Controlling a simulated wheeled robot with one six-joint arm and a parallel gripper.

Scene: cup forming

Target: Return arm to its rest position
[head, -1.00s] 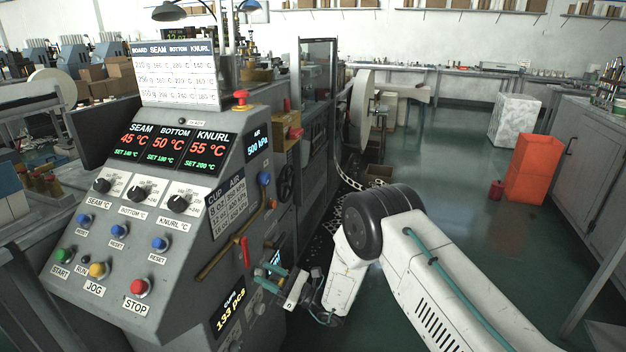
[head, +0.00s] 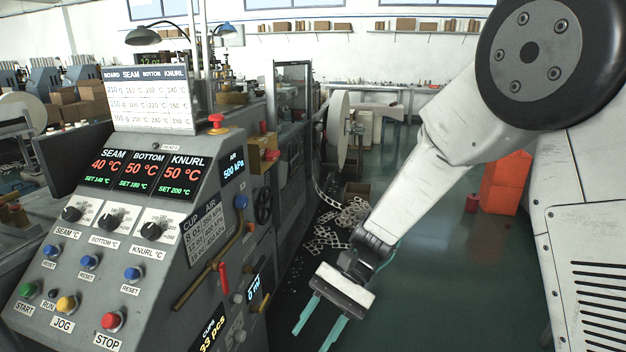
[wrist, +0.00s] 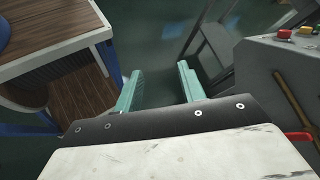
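My gripper (head: 320,325) hangs at the end of my white arm, to the right of the grey control console (head: 150,225) in the head view. Its two teal fingers point down and are spread apart with nothing between them. In the wrist view my gripper (wrist: 158,88) also shows open and empty, over dark green floor. My arm is bent, with its large dark joint high at the upper right of the head view. The gripper is apart from the console and touches nothing that I can see.
The console carries a red lever (head: 223,281), a START button (head: 29,289) and a STOP button (head: 111,320). Punched paper scrap (head: 325,238) lies on the floor beyond my gripper. A red-orange bin (head: 503,185) stands behind my arm. A wood-topped table (wrist: 50,30) shows in the wrist view.

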